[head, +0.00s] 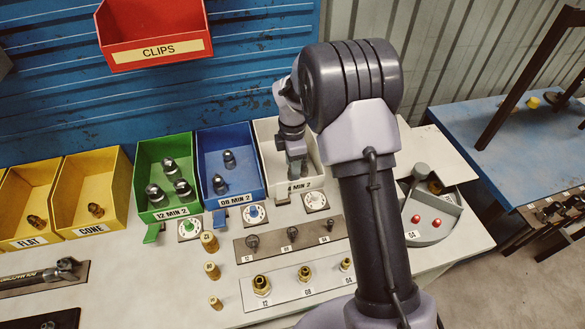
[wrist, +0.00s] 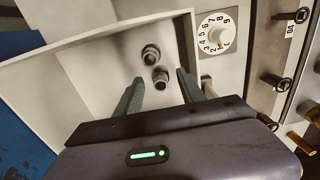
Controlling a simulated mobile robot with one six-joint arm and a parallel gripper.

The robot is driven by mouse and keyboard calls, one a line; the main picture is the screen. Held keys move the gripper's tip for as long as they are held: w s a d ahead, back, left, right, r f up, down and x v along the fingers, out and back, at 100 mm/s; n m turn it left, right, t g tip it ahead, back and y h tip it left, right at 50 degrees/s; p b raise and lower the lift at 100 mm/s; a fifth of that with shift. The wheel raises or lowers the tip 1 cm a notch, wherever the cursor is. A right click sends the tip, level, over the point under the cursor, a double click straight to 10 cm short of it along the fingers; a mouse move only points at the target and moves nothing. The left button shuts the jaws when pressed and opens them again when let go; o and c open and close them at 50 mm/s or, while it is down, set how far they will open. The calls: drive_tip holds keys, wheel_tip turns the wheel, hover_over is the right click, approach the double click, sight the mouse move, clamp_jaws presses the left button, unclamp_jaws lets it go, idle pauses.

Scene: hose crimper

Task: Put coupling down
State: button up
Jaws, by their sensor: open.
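The white bin (head: 268,150), its label partly hidden to "4 MIN 2", stands right of the blue bin in the head view. My gripper (head: 298,168) reaches down into it. In the wrist view, two small dark-metal couplings, one farther (wrist: 150,53) and one nearer (wrist: 160,78), lie close together on the white bin floor (wrist: 105,65). My gripper (wrist: 160,77) is open, its fingers spread on either side of the nearer coupling. I cannot tell whether either finger touches it. The head view hides these couplings behind my arm.
The blue bin (head: 238,187) and green bin (head: 148,205) hold similar couplings. Numbered dials, including one (head: 315,201), stand before the bins. A dark strip (head: 270,250) and a light fitting rack (head: 300,300) lie in front. A grey tray (head: 452,228) sits right.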

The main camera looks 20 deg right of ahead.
drive_tip(key=s+a+r+m+t+p, duration=0.1)
drive_tip(key=s+r+m, duration=0.3)
drive_tip(key=r, duration=0.7)
drive_tip(key=s+a+r+m+t+p, duration=0.1)
drive_tip(key=s+r+m+p, duration=0.2)
drive_tip(key=r, duration=0.9)
drive_tip(key=s+a+r+m+t+y, duration=0.1)
drive_tip(key=s+r+m+t, duration=0.1)
drive_tip(key=s+m, duration=0.5)
drive_tip(key=s+a+r+m+t+y+b, duration=0.1)
drive_tip(key=s+a+r+m, duration=0.1)
drive_tip(key=s+m, duration=0.6)
drive_tip(key=s, duration=0.7)
drive_tip(key=shift+s+r+t, duration=0.15)
drive_tip(key=shift+s+t, duration=0.15)
drive_tip(key=shift+t, duration=0.1)
